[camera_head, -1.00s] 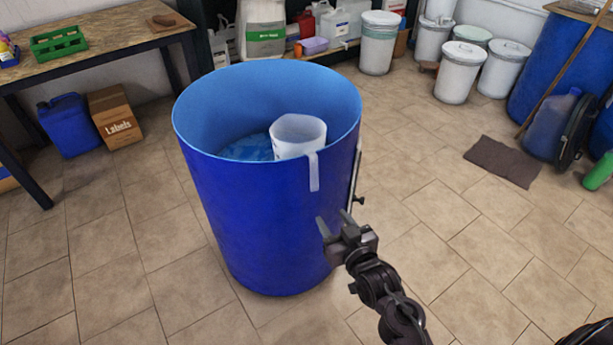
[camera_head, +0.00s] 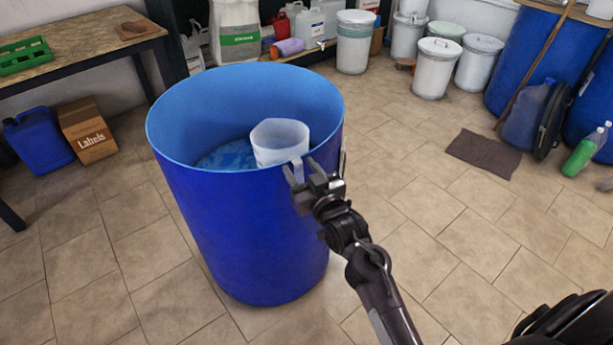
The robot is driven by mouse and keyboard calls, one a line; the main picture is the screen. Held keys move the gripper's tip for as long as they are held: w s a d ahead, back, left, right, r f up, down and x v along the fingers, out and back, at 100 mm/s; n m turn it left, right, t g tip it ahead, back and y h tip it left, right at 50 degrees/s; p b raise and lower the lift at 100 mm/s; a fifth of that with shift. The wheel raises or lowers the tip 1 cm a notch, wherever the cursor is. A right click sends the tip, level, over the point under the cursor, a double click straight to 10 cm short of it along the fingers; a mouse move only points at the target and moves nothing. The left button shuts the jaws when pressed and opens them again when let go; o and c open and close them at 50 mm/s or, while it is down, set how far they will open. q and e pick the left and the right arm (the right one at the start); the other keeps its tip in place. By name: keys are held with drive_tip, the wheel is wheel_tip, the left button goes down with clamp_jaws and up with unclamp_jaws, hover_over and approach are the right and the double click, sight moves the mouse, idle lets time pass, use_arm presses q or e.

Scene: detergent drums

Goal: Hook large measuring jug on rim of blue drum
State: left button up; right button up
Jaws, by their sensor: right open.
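The blue drum (camera_head: 235,235) stands upright and open-topped on the tiled floor, with blue contents low inside. The large measuring jug (camera_head: 279,141), white and translucent, is inside the drum against its near right wall. Its handle is at the rim, now mostly hidden behind my right gripper. My right gripper (camera_head: 305,170) is open, at the outer side of the rim, with its fingers pointing up around or just in front of the handle; I cannot tell whether they touch it. My left gripper is not in view.
A wooden table (camera_head: 70,58) with a green crate (camera_head: 24,56) stands at the left, above a blue canister (camera_head: 38,138) and a cardboard box (camera_head: 87,130). White bins (camera_head: 437,68) and large blue drums stand behind.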

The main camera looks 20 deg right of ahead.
drive_tip(key=shift+c, duration=0.4)
clamp_jaws()
